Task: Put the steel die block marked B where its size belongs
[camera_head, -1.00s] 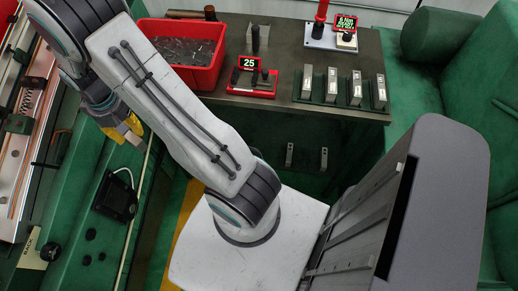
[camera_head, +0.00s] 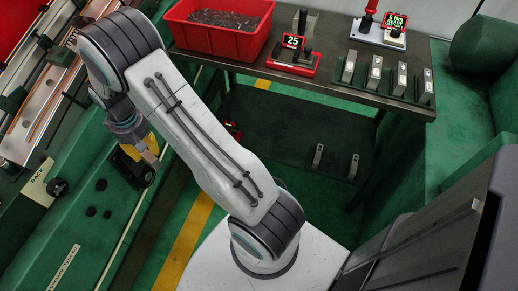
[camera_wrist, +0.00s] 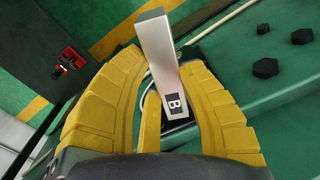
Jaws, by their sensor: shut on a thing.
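The steel die block marked B (camera_wrist: 160,60) is a silver bar between the yellow fingers of my gripper (camera_wrist: 165,85) in the wrist view. The black B label faces the camera near its lower end. In the head view my gripper (camera_head: 142,150) hangs at the left, over the green machine bed, away from the table. Several upright steel blocks (camera_head: 375,73) stand in a row in a dark green rack (camera_head: 392,92) at the right of the table. Two more small blocks (camera_head: 318,156) stand on the lower shelf (camera_head: 285,140).
A red bin of metal bits (camera_head: 215,40) stands at the table's left. A red gauge with a display reading 25 (camera_head: 291,55) sits right of it. A white-based device with a red handle (camera_head: 380,32) stands at the back right. Black knobs (camera_wrist: 265,68) dot the green machine.

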